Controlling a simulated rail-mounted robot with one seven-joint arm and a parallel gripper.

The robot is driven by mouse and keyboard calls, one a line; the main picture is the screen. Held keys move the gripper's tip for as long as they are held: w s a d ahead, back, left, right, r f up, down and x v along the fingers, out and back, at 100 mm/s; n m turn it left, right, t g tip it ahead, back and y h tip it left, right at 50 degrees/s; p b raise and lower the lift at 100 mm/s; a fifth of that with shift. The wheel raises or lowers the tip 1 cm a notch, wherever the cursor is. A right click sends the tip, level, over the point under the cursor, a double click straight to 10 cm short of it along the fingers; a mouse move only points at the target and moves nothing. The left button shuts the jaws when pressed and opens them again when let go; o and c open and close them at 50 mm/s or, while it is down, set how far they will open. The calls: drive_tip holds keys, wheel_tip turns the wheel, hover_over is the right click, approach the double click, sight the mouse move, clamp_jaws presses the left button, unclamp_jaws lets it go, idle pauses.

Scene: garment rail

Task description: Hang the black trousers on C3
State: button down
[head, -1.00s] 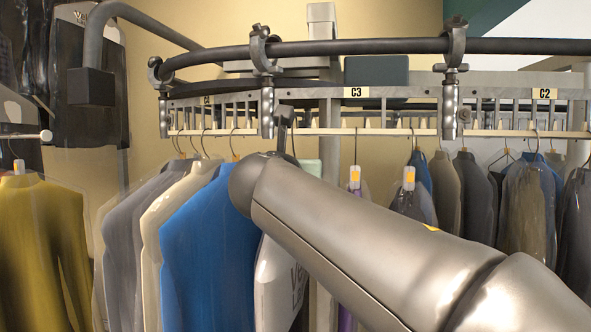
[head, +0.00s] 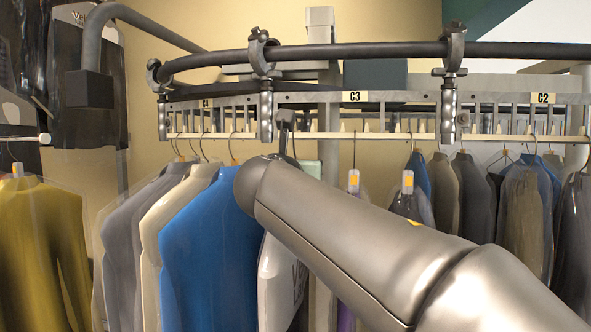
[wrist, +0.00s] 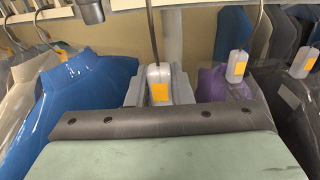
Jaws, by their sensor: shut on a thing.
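In the wrist view my gripper (wrist: 146,96) is shut on the grey neck block of a hanger (wrist: 158,74) with an orange label; its thin hook rises out of the top of the picture. A pale green panel with a dark riveted band (wrist: 155,121) fills the space below; I cannot tell whether it belongs to the load. No black trousers can be made out; my arm hides most of the load in the head view. The C3 label (head: 352,97) sits on the rack above a pale bar (head: 375,136). I cannot tell whether the hook touches the bar.
A blue garment (head: 208,250) and several others hang close on the left. A purple garment's hanger tag (head: 353,181) and another tag (head: 407,182) are just right. Dark and brown garments (head: 525,210) hang under C2 (head: 542,98). The C3 bar shows gaps.

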drive_tip(key=shift+w+d+r+p, duration=0.1)
drive_tip(key=shift+w+r+p, duration=0.15)
drive_tip(key=shift+w, duration=0.25)
drive_tip(key=shift+w+d+r+p, duration=0.1)
drive_tip(key=shift+w+r+p, duration=0.05)
drive_tip(key=shift+w+p, duration=0.3)
drive_tip(key=shift+w, duration=0.1)
drive_tip(key=shift+w, duration=0.1)
drive_tip(key=shift+w+d+p, duration=0.2)
drive_tip(key=shift+w+p, duration=0.25)
drive_tip(key=shift+w, duration=0.75)
drive_tip(key=shift+w+d+p, duration=0.2)
drive_tip(key=shift+w+p, duration=0.2)
drive_tip(key=shift+w, duration=0.8)
drive_tip(key=shift+f+b, duration=1.25)
drive_tip(key=shift+f, duration=0.15)
